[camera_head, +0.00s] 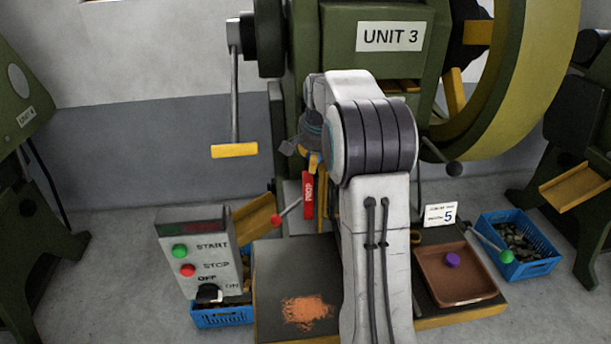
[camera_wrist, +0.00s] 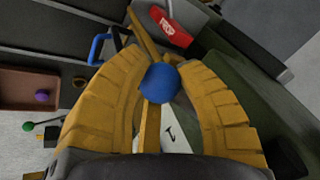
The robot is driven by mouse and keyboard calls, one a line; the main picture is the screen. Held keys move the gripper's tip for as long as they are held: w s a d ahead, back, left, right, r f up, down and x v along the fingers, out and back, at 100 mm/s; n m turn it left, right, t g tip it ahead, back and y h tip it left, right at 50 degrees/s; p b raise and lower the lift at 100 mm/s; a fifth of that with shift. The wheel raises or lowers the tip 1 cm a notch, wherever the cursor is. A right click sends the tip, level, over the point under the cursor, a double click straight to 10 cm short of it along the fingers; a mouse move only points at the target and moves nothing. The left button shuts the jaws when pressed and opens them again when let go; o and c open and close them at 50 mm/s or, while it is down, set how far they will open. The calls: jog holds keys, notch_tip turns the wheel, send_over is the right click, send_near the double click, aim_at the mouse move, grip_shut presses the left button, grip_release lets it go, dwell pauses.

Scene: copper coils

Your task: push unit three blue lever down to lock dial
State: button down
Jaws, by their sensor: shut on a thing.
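The unit three machine (camera_head: 305,40) is green, with a "UNIT 3" sign (camera_head: 390,37) on its front. The blue lever's round knob (camera_wrist: 160,83) shows between the yellow fingers of my gripper (camera_wrist: 156,58) in the wrist view. The fingers are closed in on the knob from both sides. The lever's yellowish rod (camera_wrist: 143,36) runs on past the knob. In the head view my gripper (camera_head: 315,161) is in front of the machine, mostly behind my arm, and the knob is hidden. A white surface with a dark mark (camera_wrist: 172,134) shows below the knob; I cannot tell whether it is the dial.
A control box (camera_head: 197,262) stands at left. A brown tray (camera_head: 460,289) with a purple knob (camera_head: 452,260), a green-knobbed lever (camera_head: 507,256) and a blue crate (camera_head: 537,261) are at right.

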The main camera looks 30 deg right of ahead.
jog(key=w+d+f+t+h+b, duration=0.2)
jog(key=w+t+b, duration=0.3)
jog(key=b, duration=1)
jog(key=shift+w+f, duration=0.25)
jog(key=shift+f, duration=0.6)
jog(key=shift+d, duration=0.1)
jog(key=shift+r, duration=0.1)
jog(key=c, duration=0.8)
grip_release()
jog(key=shift+w, duration=0.1)
jog(key=shift+r, duration=0.1)
jog(key=v, duration=1.2)
jog(key=shift+a+f, duration=0.2)
jog(key=shift+f, duration=0.1)
